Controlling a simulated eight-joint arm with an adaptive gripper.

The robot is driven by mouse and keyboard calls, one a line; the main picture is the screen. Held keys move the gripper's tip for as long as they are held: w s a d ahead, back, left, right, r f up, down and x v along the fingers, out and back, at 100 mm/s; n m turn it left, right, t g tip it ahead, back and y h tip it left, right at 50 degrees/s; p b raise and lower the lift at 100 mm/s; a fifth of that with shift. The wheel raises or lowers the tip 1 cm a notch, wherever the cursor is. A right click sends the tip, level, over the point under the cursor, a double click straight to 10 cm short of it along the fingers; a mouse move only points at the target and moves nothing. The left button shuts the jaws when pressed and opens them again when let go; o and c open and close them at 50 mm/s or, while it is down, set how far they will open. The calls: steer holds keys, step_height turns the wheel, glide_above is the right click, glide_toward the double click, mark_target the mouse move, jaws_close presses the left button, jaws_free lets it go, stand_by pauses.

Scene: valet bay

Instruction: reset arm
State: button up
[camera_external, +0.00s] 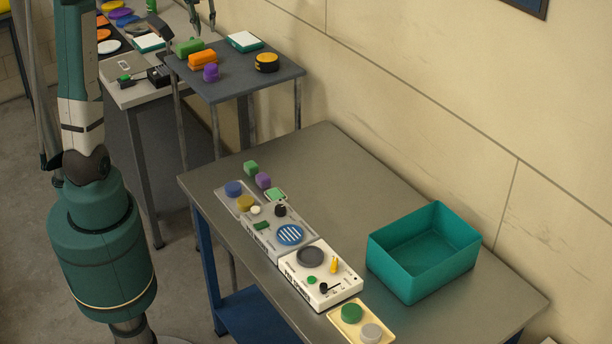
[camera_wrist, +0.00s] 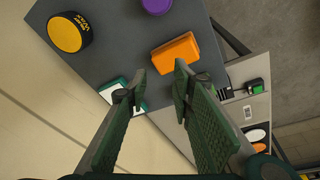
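My gripper (camera_external: 204,20) is at the top of the external view, above the back of the small dark grey table (camera_external: 235,86). In the wrist view my gripper (camera_wrist: 160,79) has its two green-padded fingers apart, with nothing between them. An orange block (camera_wrist: 176,60) lies on the table beyond the fingertips; it also shows in the external view (camera_external: 202,60). A white and teal block (camera_wrist: 113,87) is partly hidden behind the left finger. The green block (camera_external: 189,47) near my gripper in the external view cannot be made out in the wrist view.
A purple piece (camera_external: 211,73) and a black-yellow round tin (camera_external: 266,62) share the small table. The steel table (camera_external: 335,160) in front bears a teal bin (camera_external: 400,276), a white panel (camera_external: 290,262), and small blocks. A wall runs along the right.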

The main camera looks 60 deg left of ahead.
steer(key=s+d+r+m+t, duration=0.1)
steer(key=s+d+m, duration=0.2)
steer(key=d, duration=0.9)
steer(key=s+d+r+m+t, duration=0.1)
steer(key=s+d+r+m, duration=0.15)
steer(key=d, duration=0.95)
steer(key=s+d+r+m+t, duration=0.15)
steer(key=s+d, duration=0.25)
steer(key=d, duration=0.8)
steer(key=s+d+f+m+t+h, duration=0.2)
steer(key=s+d+f+m, duration=0.35)
steer(key=s+d, duration=0.65)
step_height(320, 180, down, 10)
steer(key=w+d+b, duration=0.1)
steer(key=b, duration=0.8)
steer(key=shift+w, duration=0.3)
steer(key=shift+n, duration=0.25)
